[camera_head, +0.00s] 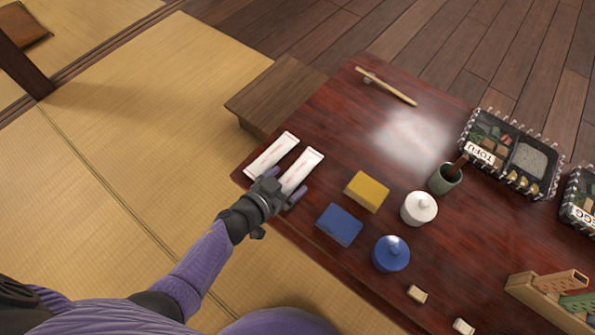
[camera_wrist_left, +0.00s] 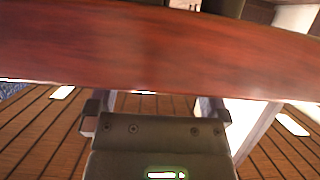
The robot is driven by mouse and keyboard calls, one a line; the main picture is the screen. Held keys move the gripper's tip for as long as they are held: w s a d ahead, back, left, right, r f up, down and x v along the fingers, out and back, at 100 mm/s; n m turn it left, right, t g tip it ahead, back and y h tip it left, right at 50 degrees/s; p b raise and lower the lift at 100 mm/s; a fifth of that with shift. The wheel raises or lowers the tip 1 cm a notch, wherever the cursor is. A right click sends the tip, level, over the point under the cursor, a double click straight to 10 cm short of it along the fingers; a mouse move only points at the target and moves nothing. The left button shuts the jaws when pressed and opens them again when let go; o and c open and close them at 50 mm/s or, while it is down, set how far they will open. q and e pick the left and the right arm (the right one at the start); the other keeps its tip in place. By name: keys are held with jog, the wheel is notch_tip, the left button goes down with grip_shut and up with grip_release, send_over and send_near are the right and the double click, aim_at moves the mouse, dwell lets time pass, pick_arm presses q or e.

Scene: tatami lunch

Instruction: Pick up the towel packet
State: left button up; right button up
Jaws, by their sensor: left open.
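Two white towel packets with faint red print lie side by side at the near left corner of the dark red table. One packet (camera_head: 271,154) is farther left, the other packet (camera_head: 301,169) is just right of it. My left gripper (camera_head: 283,187) is open at the near end of the right-hand packet, with a finger on either side of that end. I cannot tell whether the fingers touch it. In the left wrist view the open fingers (camera_wrist_left: 155,108) show below the red table edge (camera_wrist_left: 150,45), and no packet can be made out for sure. My right gripper is not in view.
On the table (camera_head: 330,120) are a yellow box (camera_head: 367,191), a blue box (camera_head: 339,225), a white lidded pot (camera_head: 419,208), a blue lidded pot (camera_head: 391,254) and a green cup (camera_head: 444,180). A wooden step (camera_head: 270,95) adjoins the far left side. Bare table lies beyond the packets.

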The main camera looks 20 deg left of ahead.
pick_arm(q)
jog(key=c, duration=1.3)
